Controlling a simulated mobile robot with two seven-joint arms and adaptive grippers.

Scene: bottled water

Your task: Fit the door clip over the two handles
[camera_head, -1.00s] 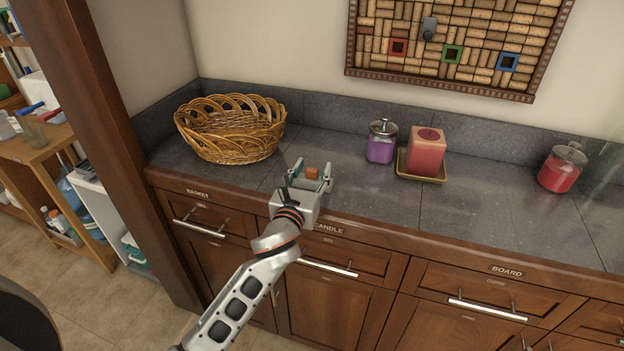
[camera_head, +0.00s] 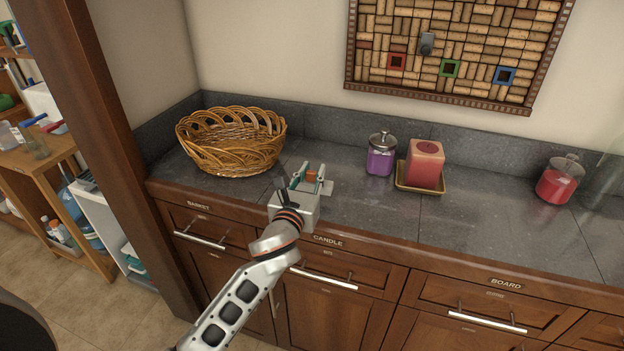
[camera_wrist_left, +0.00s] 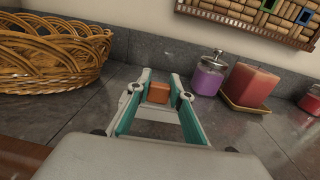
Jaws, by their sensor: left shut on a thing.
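A small orange-brown block, which I take to be the door clip (camera_head: 312,177), is between the fingertips of my left gripper (camera_head: 310,175) over the front part of the dark counter. In the left wrist view the clip (camera_wrist_left: 158,93) sits between the two fingers of the left gripper (camera_wrist_left: 159,88), which are shut on it. I cannot tell whether it rests on the counter or is just above it. An upright door handle (camera_head: 276,300) shows on the lower cabinet beside my forearm. A second handle of that pair is not clear. My right gripper is not in view.
A wicker basket (camera_head: 232,140) stands left of the gripper. A purple jar (camera_head: 381,158) and a red candle (camera_head: 425,165) on a tray (camera_head: 418,188) stand to the right, with a red jar (camera_head: 558,184) farther right. Drawer bars (camera_head: 325,276) stick out from the cabinet front.

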